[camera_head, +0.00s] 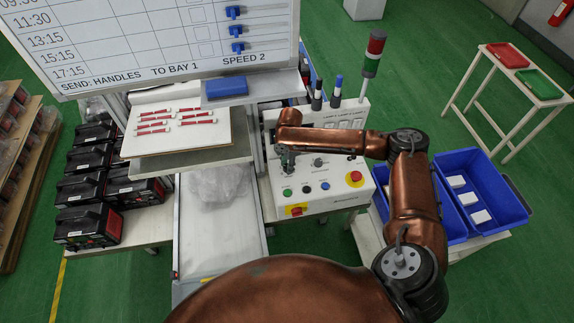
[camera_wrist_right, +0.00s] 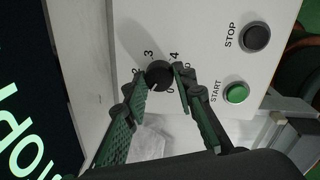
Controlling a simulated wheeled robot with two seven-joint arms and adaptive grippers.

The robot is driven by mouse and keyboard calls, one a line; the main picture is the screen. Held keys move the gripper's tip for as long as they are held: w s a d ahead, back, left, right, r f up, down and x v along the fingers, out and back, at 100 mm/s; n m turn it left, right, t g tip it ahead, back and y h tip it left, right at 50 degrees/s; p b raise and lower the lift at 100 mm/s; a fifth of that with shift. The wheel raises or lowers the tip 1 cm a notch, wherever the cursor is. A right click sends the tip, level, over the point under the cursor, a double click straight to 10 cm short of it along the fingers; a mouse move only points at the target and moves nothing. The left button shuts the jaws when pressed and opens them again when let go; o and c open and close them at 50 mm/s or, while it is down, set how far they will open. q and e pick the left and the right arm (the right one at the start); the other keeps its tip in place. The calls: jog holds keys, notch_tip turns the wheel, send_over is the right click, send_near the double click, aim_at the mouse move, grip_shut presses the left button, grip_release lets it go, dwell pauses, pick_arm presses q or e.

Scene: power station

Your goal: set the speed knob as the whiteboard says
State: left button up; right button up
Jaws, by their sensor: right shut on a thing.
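The whiteboard (camera_head: 150,40) at the upper left reads "SEND: HANDLES TO BAY 1 SPEED 2" along its bottom. The control box (camera_head: 335,185) stands at the centre, with my right gripper (camera_head: 287,165) over the left part of its face. In the right wrist view the dark round speed knob (camera_wrist_right: 158,75) sits between the fingers of my right gripper (camera_wrist_right: 160,88), which is shut on it. The digits 3 and 4 show above the knob; others are partly covered by the fingers. I cannot tell for sure which number the knob points to. My left gripper is out of view.
A green START button (camera_wrist_right: 236,93) and a dark STOP button (camera_wrist_right: 257,38) are right of the knob. A red emergency button (camera_head: 354,178) and a signal tower (camera_head: 373,55) are on the box. Blue bins (camera_head: 500,190) stand to the right.

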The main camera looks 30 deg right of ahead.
jog(key=shift+c, duration=0.6)
jog(key=shift+m+p, duration=0.3)
jog(key=shift+p, duration=0.35)
jog(key=m+p, duration=0.8)
jog(key=p, duration=0.3)
jog(key=shift+a+r, duration=0.1)
jog(key=shift+r, duration=0.05)
jog(key=shift+m+h+p, duration=0.3)
jog(key=shift+m+p, duration=1.05)
jog(key=shift+m, duration=0.25)
jog(key=shift+f, duration=0.2)
jog(key=o, duration=1.2)
jog(key=shift+c, duration=0.2)
jog(key=shift+w, duration=0.1)
